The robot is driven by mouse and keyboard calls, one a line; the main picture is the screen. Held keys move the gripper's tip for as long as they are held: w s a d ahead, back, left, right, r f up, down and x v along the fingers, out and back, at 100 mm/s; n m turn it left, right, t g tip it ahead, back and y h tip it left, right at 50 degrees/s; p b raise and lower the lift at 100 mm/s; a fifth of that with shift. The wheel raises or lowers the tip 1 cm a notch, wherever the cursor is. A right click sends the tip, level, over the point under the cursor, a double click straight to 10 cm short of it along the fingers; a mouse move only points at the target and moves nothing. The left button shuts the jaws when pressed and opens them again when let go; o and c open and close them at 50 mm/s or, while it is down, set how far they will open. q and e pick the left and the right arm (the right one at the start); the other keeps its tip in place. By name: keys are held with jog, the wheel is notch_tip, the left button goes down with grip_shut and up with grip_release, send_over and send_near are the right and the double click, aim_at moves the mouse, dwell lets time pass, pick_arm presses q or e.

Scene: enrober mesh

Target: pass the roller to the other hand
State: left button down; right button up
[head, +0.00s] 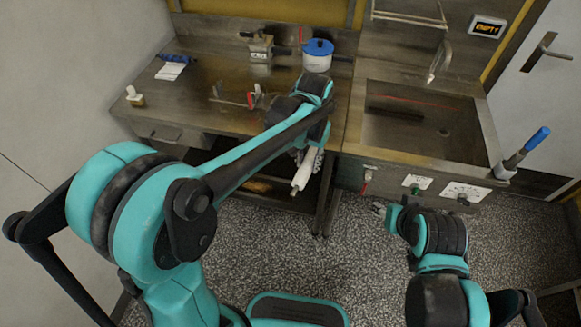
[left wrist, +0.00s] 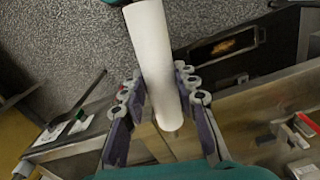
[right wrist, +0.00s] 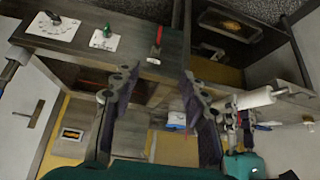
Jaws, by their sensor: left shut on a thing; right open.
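The roller is a white cylinder (head: 303,173). In the head view it points down from my left gripper (head: 313,147), in front of the bench and left of the sink. In the left wrist view the roller (left wrist: 156,55) lies between the two fingers of my left gripper (left wrist: 162,90), which is shut on it. My right gripper (head: 381,211) is lower and to the right in the head view, apart from the roller. In the right wrist view my right gripper (right wrist: 157,82) is open and empty, and the roller (right wrist: 255,98) shows beyond its right finger.
A steel bench (head: 205,95) carries a blue-lidded pot (head: 317,56) and small tools. A sink (head: 425,125) stands to the right, with knobs and labels on its front. A blue-handled tool (head: 530,145) is at the sink's right edge. Speckled floor (head: 345,250) is open between my arms.

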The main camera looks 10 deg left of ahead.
pick_arm(q)
jog(key=shift+d+r, duration=0.25)
jog(key=shift+d, duration=0.05)
pick_arm(e)
jog(key=shift+o, duration=1.3)
pick_arm(q)
jog(key=shift+d, duration=0.1)
pick_arm(e)
jog(key=h, duration=0.8)
send_near(297, 175)
jog(key=x, duration=1.1)
